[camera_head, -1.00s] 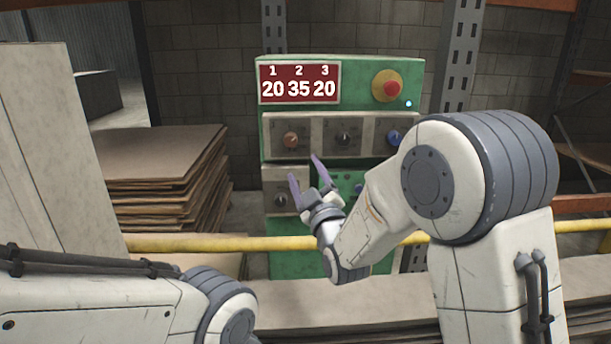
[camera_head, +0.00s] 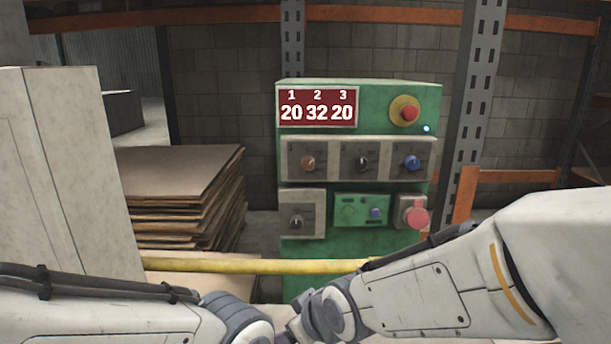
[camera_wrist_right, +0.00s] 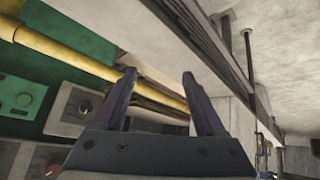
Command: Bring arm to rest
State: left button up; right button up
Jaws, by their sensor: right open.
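My right arm (camera_head: 430,295) lies low across the bottom right of the head view. Its wrist points left and down, below and in front of the green control box (camera_head: 360,95). In the right wrist view my right gripper (camera_wrist_right: 159,79) shows two dark purple fingers, spread apart with nothing between them. My left arm (camera_head: 100,310) comes in at the bottom left; its gripper is out of view. The box's red display (camera_head: 317,107) reads 20, 32, 20 under 1, 2, 3. Several knobs, such as the middle dark knob (camera_head: 362,160), sit below it.
A yellow rail (camera_head: 215,265) runs in front of the box, close above my right forearm. A red stop button (camera_head: 404,112) and a pink-red button (camera_head: 416,216) are on the box's right side. Stacked brown sheets (camera_head: 185,190) stand left. The space before the knobs is clear.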

jog(key=s+d+f+m+g+h, duration=0.1)
jog(key=s+d+g+h, duration=0.15)
jog(key=s, duration=0.65)
jog(key=s+d+f+g+h, duration=0.15)
jog(key=s+d+g, duration=0.25)
jog(key=s, duration=0.5)
notch_tip(320, 180, up, 20)
jog(key=p, duration=2)
jog(key=shift+s+r+y, duration=0.15)
jog(key=shift+r+y, duration=0.05)
jog(key=shift+y, duration=0.2)
